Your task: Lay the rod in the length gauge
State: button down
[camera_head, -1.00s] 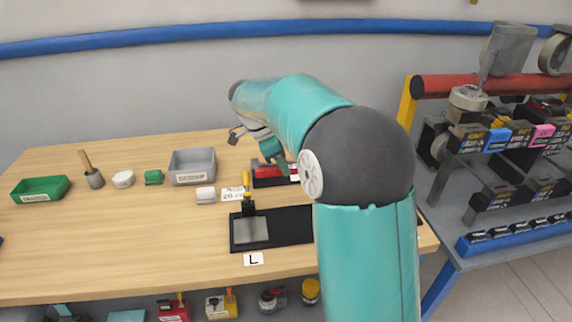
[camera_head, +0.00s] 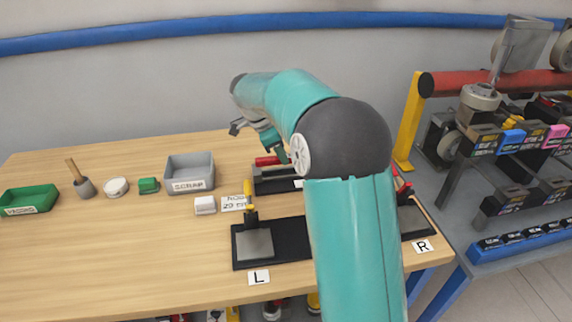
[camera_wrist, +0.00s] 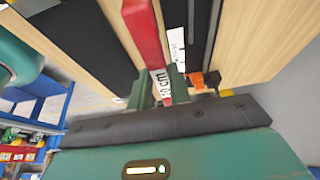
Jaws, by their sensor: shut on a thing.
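In the wrist view my gripper (camera_wrist: 160,88) has its green fingers closed around the labelled end of a red bar (camera_wrist: 148,30), which I take to be the rod. A white band on the bar reads "10 cm". In the head view the red piece (camera_head: 266,161) shows beside my gripper (camera_head: 281,153), over a low black block (camera_head: 272,184). The block may be the length gauge; my arm partly covers it. I cannot tell whether the bar touches it.
The grey scrap bin (camera_head: 190,174), white block (camera_head: 205,205) and rod card (camera_head: 236,203) stand left of the block. The black L fixture (camera_head: 289,240) with a yellow-handled clamp (camera_head: 248,196) is in front.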

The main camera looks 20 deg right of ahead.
send_over(285, 174)
jog(key=f, duration=0.7)
jog(key=shift+s+a+f, duration=0.15)
jog(key=shift+s, duration=0.15)
jog(key=f, duration=0.3)
jog(key=shift+w, duration=0.3)
jog(key=shift+f, duration=0.3)
jog(key=shift+s+f, duration=0.1)
jog(key=shift+f, duration=0.5)
